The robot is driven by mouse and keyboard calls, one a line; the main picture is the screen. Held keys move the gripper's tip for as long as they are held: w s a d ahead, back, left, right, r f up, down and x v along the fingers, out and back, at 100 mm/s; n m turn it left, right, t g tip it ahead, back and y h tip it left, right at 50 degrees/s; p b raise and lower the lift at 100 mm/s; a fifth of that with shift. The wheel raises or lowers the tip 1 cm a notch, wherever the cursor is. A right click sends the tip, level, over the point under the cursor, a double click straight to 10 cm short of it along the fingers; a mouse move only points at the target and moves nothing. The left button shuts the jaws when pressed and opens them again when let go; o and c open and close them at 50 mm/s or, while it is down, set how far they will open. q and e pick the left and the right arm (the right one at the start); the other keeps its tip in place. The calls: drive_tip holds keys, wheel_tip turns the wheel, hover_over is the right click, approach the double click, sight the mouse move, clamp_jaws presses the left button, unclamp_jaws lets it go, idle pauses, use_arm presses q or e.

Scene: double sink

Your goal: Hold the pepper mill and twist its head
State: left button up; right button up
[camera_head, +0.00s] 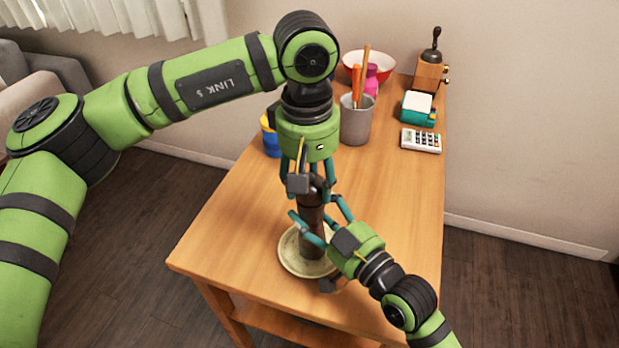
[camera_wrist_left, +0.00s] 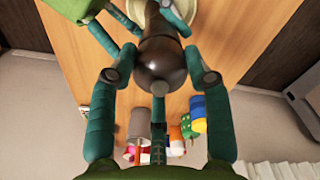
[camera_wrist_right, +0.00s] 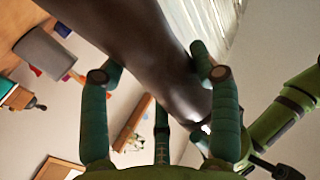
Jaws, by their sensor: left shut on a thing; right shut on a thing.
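The dark brown pepper mill (camera_head: 312,232) is upright at the near part of the table, over a pale round plate (camera_head: 289,256). Whether its foot touches the plate is hard to tell. My left gripper (camera_head: 311,184) comes from above and is shut on the mill's head; in the left wrist view the rounded head (camera_wrist_left: 163,58) sits between its fingers. My right gripper (camera_head: 322,222) comes from the lower right and is shut around the mill's body. The right wrist view shows the dark body (camera_wrist_right: 150,45) passing between its fingers. The fingers hide parts of the mill.
Behind stand a grey cup (camera_head: 355,126) with utensils, a red-rimmed bowl (camera_head: 385,64), a pink bottle (camera_head: 371,82) and a blue and yellow container (camera_head: 270,140). A calculator (camera_head: 421,141), a green and white item (camera_head: 417,106) and a coffee grinder (camera_head: 430,72) line the right edge. The table's (camera_head: 226,240) left front is clear.

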use_arm(q)
drive_tip(key=shift+w+a+f+m, duration=0.1)
drive_tip(key=shift+w+a+m, duration=0.15)
drive_tip(key=shift+m, duration=0.05)
use_arm(e)
drive_tip(key=shift+d, duration=0.1)
use_arm(q)
drive_tip(key=o, duration=1.2)
drive_tip(key=shift+c, duration=0.2)
drive_tip(key=shift+d, duration=0.1)
use_arm(e)
drive_tip(key=shift+w+f, duration=0.1)
use_arm(q)
drive_tip(key=shift+d, duration=0.1)
wheel_tip(320, 180, up, 12)
drive_tip(key=shift+s, duration=0.2)
